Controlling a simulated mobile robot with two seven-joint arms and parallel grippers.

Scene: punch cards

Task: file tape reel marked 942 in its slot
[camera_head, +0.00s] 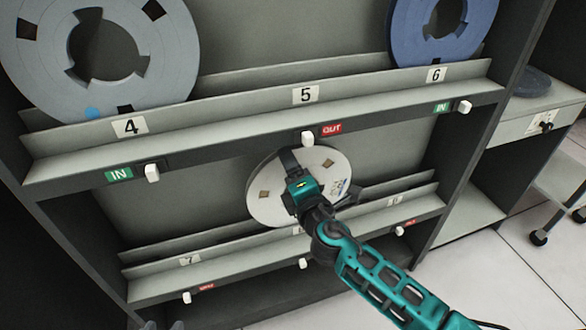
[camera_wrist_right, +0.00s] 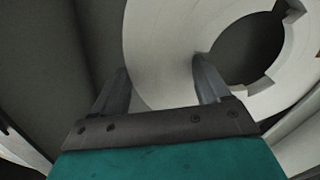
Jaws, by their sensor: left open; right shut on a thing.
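A pale tape reel (camera_head: 266,202) with tan square cutouts stands nearly upright in the lower middle bay. Small writing shows at its right side, too blurred to read. My right gripper (camera_head: 297,170) is shut on the reel's ring. In the right wrist view its fingers straddle the ring of the reel (camera_wrist_right: 160,50), one outside the rim and one by the hub hole. The gripper hides part of the reel, and I cannot tell whether the reel touches the shelf. Only the fingertips of my left gripper (camera_head: 164,326) show, apart and empty at the bottom edge.
The upper shelf holds a large grey reel (camera_head: 165,65) at label 4 and a blue reel (camera_head: 410,35) at label 6; bay 5 is empty. White sliders (camera_head: 152,173) line the shelf fronts. The lower shelf's bay 7 (camera_head: 190,260) is empty. A desk (camera_head: 530,112) stands at right.

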